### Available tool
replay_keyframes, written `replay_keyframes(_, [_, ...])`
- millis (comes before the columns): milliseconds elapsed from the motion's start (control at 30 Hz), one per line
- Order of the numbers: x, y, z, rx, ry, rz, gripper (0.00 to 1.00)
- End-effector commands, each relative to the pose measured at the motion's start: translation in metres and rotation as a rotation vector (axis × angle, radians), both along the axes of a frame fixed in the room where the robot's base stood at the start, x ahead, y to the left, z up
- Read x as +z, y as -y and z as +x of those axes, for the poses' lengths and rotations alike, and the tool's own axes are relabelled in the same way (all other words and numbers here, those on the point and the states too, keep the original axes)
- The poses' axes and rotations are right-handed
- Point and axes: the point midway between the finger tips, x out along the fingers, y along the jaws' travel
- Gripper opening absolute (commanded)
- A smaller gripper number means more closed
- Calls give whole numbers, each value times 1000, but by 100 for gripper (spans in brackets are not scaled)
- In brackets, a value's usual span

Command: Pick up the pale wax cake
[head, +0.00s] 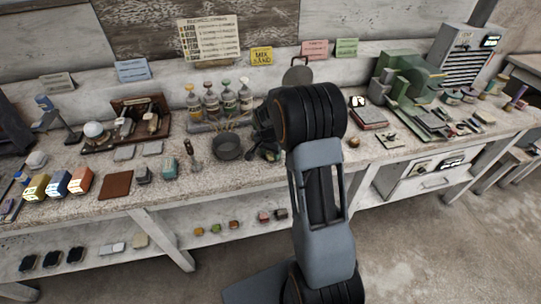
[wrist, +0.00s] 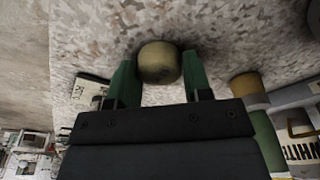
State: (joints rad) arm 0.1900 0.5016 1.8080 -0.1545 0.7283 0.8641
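A rounded, squat, tan-yellow lump (wrist: 159,62), which looks like the wax cake, rests on the speckled bench top in the wrist view. My gripper (wrist: 157,73) is open, with one green finger on each side of it. In the head view my arm hides most of the gripper, and I cannot make out the lump between the fingers.
In the wrist view a small lettered card (wrist: 88,90) lies left of the fingers. A tan-topped green cylinder (wrist: 250,92) lies to the right. In the head view a dark round pot (head: 227,147) and several bottles (head: 228,100) stand left of my arm; green machinery (head: 408,78) stands right.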

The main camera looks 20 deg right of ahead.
Motion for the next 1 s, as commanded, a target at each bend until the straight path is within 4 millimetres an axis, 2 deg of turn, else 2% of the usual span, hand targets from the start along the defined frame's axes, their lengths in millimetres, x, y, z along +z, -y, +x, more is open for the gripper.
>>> replay_keyframes(33, [0, 0, 0, 0, 0, 0, 41])
replay_keyframes(267, [0, 0, 0, 0, 0, 0, 20])
replay_keyframes(567, [3, 0, 0, 0, 1, 0, 20])
replay_keyframes(733, [17, 0, 1, -1, 4, -1, 20])
replay_keyframes(833, [33, 0, 1, 0, 5, 0, 20])
replay_keyframes(1000, [64, 16, -21, -4, 7, -1, 20])
